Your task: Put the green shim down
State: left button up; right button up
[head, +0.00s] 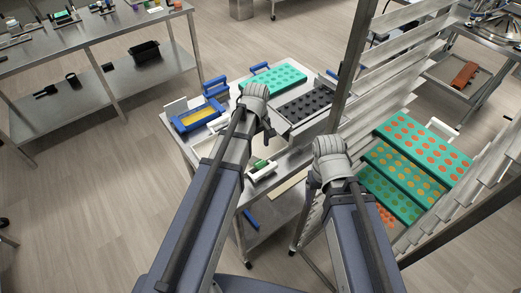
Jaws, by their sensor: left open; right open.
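A small green piece (261,164), which looks like the green shim, lies by a white block on the near part of the steel table (184,143). My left arm partly covers that area. My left gripper (256,92) is over the middle of the table, beyond the green piece and apart from it. It is open, though its fingertips are hard to make out. My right gripper (331,148) is at the table's right edge, beside the rack, open. I see nothing held in either gripper.
A teal mould tray (276,78) and a dark mould tray (303,107) lie on the table, with a blue-framed yellow tray (199,117) at left. A slatted rack (398,48) holding teal trays (425,145) stands close at right. Open floor lies left.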

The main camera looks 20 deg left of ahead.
aim_at(258, 162)
pick_arm(q)
jog(key=shift+s+f+b, duration=0.1)
jog(key=shift+f+b, duration=0.1)
jog(key=shift+b, duration=0.1)
jog(key=shift+f+b, duration=1.05)
jog(key=shift+f, duration=0.1)
notch_tip(258, 162, down, 5)
jog(key=b, duration=0.5)
jog(key=shift+d+f, duration=0.1)
jog(key=shift+f, duration=0.05)
grip_shut()
